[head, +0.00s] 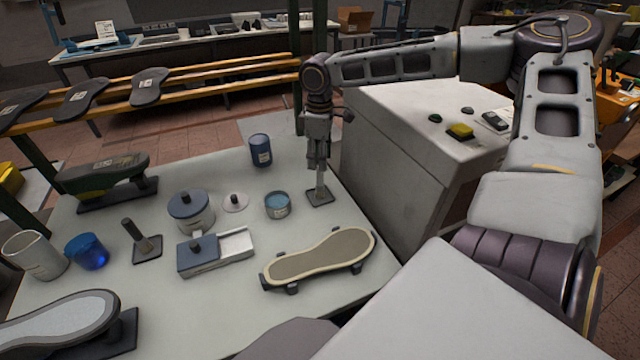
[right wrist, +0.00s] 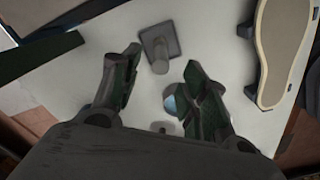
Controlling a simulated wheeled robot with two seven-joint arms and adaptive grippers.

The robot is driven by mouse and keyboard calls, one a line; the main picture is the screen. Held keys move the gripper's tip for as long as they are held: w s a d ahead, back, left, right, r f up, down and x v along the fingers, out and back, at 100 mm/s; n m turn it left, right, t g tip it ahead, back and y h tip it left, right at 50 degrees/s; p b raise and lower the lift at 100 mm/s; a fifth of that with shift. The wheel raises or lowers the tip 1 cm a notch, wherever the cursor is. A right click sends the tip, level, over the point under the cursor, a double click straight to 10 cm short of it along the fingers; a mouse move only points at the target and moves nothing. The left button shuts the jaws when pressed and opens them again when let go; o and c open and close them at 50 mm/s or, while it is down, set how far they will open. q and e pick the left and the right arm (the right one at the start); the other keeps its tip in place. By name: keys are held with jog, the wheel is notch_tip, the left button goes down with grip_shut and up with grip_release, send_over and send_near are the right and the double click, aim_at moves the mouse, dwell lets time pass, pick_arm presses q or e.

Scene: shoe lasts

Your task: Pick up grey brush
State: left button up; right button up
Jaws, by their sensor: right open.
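The grey brush (head: 320,195) stands upright on the white table, a square dark grey base with a lighter upright handle. It also shows in the right wrist view (right wrist: 160,48), just beyond the fingertips. My right gripper (head: 317,166) points down above it, with the handle's top close to the fingertips. In the right wrist view the fingers (right wrist: 161,62) are apart, with nothing held between them. Whether a finger touches the handle cannot be told. My left gripper is not in view.
Near the brush are a blue-filled tin (head: 277,206), a dark blue can (head: 260,150) and a sole-shaped board (head: 320,257). A lidded pot (head: 190,210) stands farther left. A large white cabinet (head: 400,150) borders the table's right side, close to my right arm.

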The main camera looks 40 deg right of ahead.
aim_at(320, 182)
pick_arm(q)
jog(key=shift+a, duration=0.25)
pick_arm(e)
jog(key=shift+f, duration=0.25)
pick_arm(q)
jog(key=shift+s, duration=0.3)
pick_arm(e)
jog(key=shift+f, duration=0.1)
jog(key=shift+f, duration=0.6)
jog(key=shift+s+f, duration=0.1)
jog(key=shift+f, duration=1.8)
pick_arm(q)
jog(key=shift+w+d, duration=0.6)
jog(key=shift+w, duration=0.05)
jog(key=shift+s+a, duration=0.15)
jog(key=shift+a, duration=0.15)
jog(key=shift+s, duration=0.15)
pick_arm(e)
grip_shut()
jog(key=shift+r, duration=0.15)
